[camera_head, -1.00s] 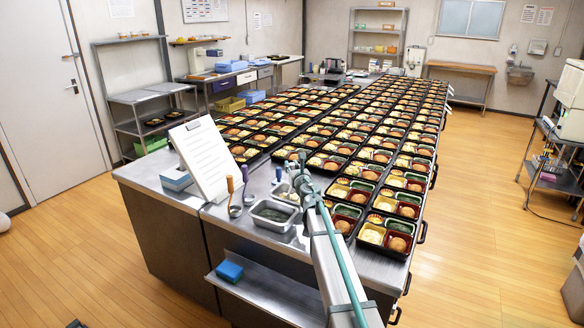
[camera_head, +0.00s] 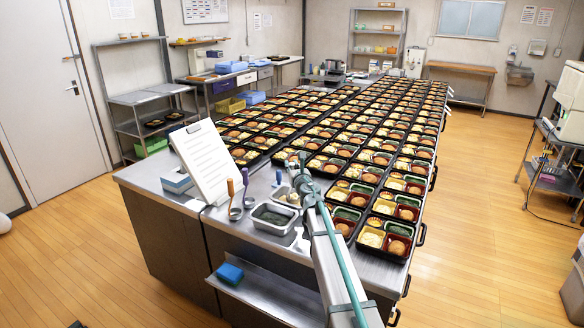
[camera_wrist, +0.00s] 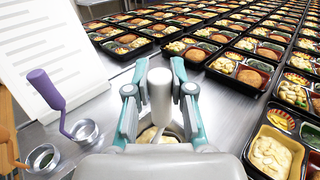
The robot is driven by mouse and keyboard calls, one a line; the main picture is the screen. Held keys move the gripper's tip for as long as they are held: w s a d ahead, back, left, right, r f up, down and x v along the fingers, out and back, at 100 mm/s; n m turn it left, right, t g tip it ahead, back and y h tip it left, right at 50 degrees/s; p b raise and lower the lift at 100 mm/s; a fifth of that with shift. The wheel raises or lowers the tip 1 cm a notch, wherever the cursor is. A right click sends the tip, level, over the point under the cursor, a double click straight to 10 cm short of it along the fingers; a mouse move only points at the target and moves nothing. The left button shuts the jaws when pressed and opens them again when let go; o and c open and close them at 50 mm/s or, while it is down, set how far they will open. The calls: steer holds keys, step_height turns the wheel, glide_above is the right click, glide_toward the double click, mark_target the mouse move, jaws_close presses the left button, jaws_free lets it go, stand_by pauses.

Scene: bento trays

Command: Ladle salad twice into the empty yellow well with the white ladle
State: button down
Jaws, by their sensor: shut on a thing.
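My gripper (camera_wrist: 159,88) is shut on the white ladle (camera_wrist: 160,104), whose thick handle stands upright between the teal fingers in the wrist view. Pale salad (camera_wrist: 150,134) shows below the handle, partly covered by my gripper; I cannot tell how much is in the ladle. In the head view my gripper (camera_head: 302,180) is over the counter beside the small salad container (camera_head: 283,193). The nearest tray's yellow well (camera_wrist: 256,138) holds pale food at the right of the wrist view. I cannot make out an empty yellow well.
A metal pan (camera_head: 273,218) sits at the counter's front. Rows of filled trays cover the right side.

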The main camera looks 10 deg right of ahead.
steer(key=shift+r+p, duration=3.3)
steer(key=shift+r, duration=0.5)
